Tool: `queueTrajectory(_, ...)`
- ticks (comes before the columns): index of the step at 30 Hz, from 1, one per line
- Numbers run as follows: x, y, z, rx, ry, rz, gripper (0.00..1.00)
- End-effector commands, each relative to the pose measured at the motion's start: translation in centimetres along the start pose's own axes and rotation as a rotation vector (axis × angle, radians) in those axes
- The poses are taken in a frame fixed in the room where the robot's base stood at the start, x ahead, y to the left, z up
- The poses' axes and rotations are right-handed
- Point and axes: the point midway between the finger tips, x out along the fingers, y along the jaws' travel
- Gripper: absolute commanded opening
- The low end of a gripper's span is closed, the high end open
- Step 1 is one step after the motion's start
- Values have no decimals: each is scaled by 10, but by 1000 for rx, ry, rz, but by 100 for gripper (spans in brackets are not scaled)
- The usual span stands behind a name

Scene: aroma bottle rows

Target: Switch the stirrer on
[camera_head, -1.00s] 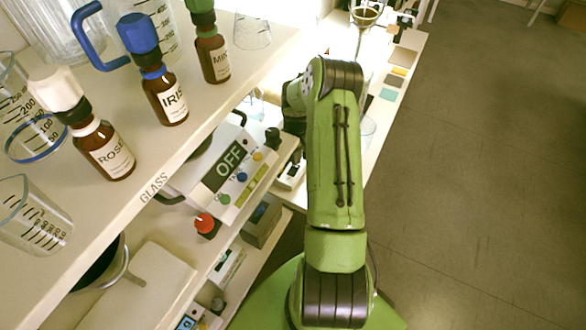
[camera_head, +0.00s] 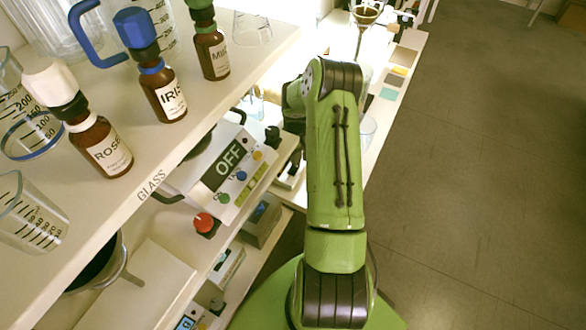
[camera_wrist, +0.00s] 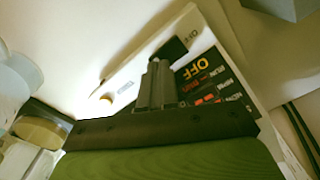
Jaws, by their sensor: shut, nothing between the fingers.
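My gripper (camera_wrist: 157,85) is shut and empty in the wrist view. Its fingertips are in front of a pale device panel (camera_wrist: 205,48) with a black display (camera_wrist: 215,82) reading OFF in yellow above red lines. A dark part (camera_wrist: 170,52) lies just beyond the fingertips; whether they touch it I cannot tell. An amber button (camera_wrist: 105,98) is left of the fingers. In the head view, a white device (camera_head: 250,185) under the shelf has a display (camera_head: 228,160) reading OFF and coloured buttons. I cannot tell which device is the stirrer. My arm mostly hides the gripper there.
The upper shelf (camera_head: 180,150) holds brown bottles labelled ROSE (camera_head: 104,150) and IRIS (camera_head: 165,95), and glass beakers. A red knob (camera_head: 204,223) sticks out below the shelf. A bench with coloured pads (camera_head: 388,93) lies beyond my arm. The floor (camera_head: 480,190) at right is clear.

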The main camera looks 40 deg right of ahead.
Motion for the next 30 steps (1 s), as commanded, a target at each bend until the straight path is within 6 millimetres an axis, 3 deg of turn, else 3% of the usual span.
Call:
queueTrajectory(25,14,0,0,0,-1,0,0)
queueTrajectory(30,8,0,0,-1,-1,-1,0)
